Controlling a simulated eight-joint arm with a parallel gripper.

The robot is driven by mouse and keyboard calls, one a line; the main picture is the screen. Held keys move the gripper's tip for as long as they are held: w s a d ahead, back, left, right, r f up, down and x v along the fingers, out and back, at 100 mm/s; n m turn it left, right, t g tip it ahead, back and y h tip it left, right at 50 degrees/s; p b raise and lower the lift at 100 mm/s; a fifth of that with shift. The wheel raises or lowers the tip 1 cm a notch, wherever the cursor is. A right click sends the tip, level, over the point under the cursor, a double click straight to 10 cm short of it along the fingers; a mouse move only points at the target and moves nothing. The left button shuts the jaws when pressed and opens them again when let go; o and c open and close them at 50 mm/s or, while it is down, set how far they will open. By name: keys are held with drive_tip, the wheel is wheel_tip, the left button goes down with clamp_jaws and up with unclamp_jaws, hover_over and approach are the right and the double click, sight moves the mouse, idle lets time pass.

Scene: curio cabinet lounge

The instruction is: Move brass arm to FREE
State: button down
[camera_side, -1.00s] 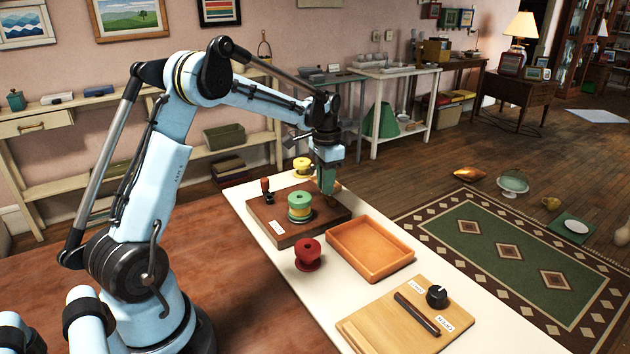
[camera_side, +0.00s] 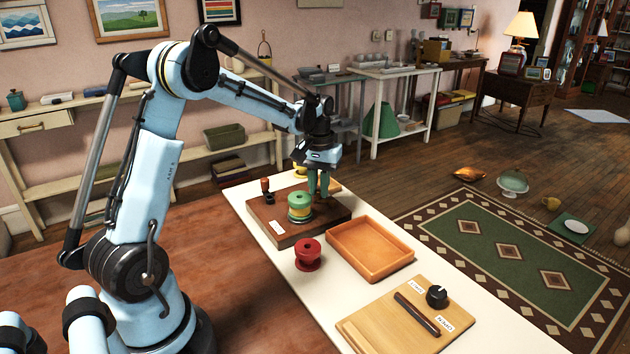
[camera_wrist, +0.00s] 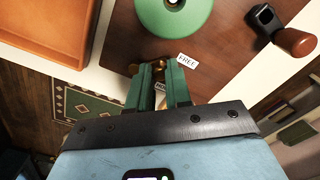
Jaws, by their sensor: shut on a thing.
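The brass arm (camera_wrist: 158,65) shows as a small brass piece between my fingertips in the wrist view; most of it is hidden. In the side view my fingers cover it. My gripper (camera_side: 318,191) points down over the back right part of a dark wooden board (camera_side: 283,240). In the wrist view my green fingers (camera_wrist: 158,76) are shut on the brass arm. A white FREE label (camera_wrist: 187,60) lies on the board just right of the fingertips. A second label, partly hidden, shows between the fingers.
A wooden-handled crank (camera_side: 265,187) stands at the board's left. A red spool (camera_side: 308,255) and an empty orange tray (camera_side: 371,263) stand in front. A light wooden board (camera_side: 370,330) with a black knob (camera_side: 437,296) is nearer.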

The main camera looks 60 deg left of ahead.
sight(319, 191)
drive_tip(key=shift+s+d+n, duration=0.1)
drive_tip(key=shift+n, duration=0.4)
drive_tip(key=c, duration=1)
unclamp_jaws()
drive_tip(key=shift+c, duration=0.2)
drive_tip(key=shift+r, duration=0.1)
wheel_tip(319, 191, up, 12)
